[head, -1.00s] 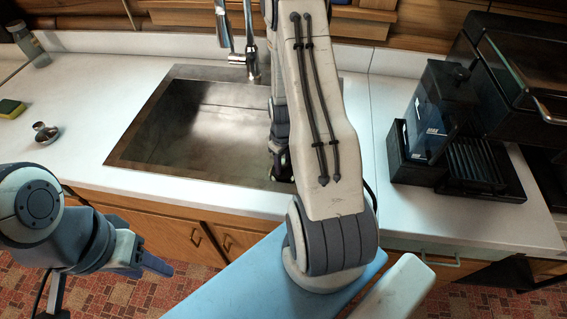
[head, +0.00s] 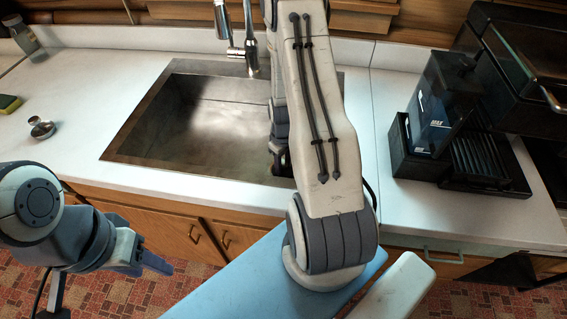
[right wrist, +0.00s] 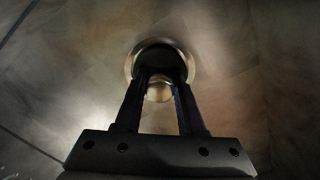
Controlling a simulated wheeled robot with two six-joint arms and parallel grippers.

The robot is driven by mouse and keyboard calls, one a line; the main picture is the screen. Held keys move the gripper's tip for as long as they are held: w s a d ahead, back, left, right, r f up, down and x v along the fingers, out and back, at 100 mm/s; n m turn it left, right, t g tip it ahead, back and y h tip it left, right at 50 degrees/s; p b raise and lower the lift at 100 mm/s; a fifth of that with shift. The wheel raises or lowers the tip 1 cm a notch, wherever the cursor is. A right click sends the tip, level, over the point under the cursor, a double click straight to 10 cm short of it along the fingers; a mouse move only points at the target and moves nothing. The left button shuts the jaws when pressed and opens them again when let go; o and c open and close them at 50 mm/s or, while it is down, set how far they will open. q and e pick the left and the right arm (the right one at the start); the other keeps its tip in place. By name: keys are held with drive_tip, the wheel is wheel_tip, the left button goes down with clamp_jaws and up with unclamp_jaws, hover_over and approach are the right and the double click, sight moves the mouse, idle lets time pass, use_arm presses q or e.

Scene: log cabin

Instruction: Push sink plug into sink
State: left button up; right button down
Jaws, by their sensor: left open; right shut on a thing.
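The metal sink (head: 190,125) is set into the white counter in the head view. My right arm reaches down into its right part, and the arm's links mostly hide the right gripper there. In the right wrist view my right gripper (right wrist: 159,88) has its two dark fingers on either side of a small shiny rounded thing, seemingly the sink plug (right wrist: 158,93). A round metal ring with a dark middle, seemingly the drain (right wrist: 188,62), lies just beyond the fingertips. I cannot tell whether the plug touches it. My left gripper (head: 150,262) is open and empty in front of the cabinets.
A small round metal piece (head: 42,129) lies on the counter left of the sink, near a sponge (head: 9,104). The faucet (head: 250,45) stands behind the sink. A black coffee machine (head: 450,120) is at the right. The counter between is clear.

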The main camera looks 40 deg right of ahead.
sight(283, 162)
drive_tip(key=shift+f, duration=0.25)
drive_tip(key=shift+c, duration=2.1)
unclamp_jaws()
drive_tip(key=shift+r, duration=0.1)
wheel_tip(283, 162, up, 10)
drive_tip(key=shift+r+b, duration=0.15)
drive_tip(key=shift+b, duration=0.15)
drive_tip(key=shift+w, duration=0.1)
